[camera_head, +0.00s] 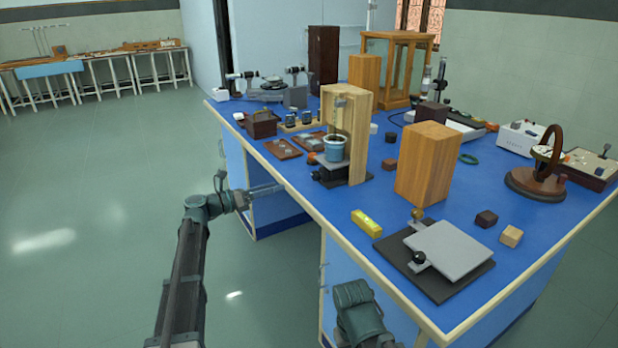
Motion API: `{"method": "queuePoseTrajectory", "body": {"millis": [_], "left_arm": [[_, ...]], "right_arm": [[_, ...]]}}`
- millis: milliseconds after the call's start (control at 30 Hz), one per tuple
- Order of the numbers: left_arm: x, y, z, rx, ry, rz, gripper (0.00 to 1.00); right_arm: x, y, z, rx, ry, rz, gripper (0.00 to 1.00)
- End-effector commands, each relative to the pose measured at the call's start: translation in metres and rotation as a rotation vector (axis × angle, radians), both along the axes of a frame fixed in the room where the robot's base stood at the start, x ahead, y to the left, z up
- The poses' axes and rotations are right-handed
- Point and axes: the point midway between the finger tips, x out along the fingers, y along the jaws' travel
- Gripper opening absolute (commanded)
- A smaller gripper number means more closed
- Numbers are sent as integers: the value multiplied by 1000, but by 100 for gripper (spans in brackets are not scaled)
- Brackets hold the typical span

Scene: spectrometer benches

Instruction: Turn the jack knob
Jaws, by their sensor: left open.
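A lab jack with a grey metal top plate (450,248) stands on a black base near the front corner of the blue bench. Its round black knob (419,257) is at the plate's near left edge, and a brass knob (417,214) is at its far left corner. A second, smaller jack (342,172) stands further back under a blue-grey cup (335,148), with a dark knob (315,175) on its left. My left gripper (278,188) is open and empty at the bench's left edge, apart from both jacks. My right gripper is out of view; part of my right arm shows at the bottom.
A yellow level (367,223) lies left of the front jack. A tall wooden block (427,165) stands behind it. Small dark (486,218) and light (511,236) blocks lie to its right. The bench's left edge (300,206) separates my left arm from the bench top.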

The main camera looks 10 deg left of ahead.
Motion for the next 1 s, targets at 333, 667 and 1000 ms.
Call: {"method": "queuePoseTrajectory", "body": {"millis": [333,667,1000], "left_arm": [[12,-15,0,-10,15,-2,74],[52,-70,0,-10,14,-2,74],[78,-106,0,-9,13,0,74]], "right_arm": [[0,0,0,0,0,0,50],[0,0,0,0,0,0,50],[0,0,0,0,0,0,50]]}}
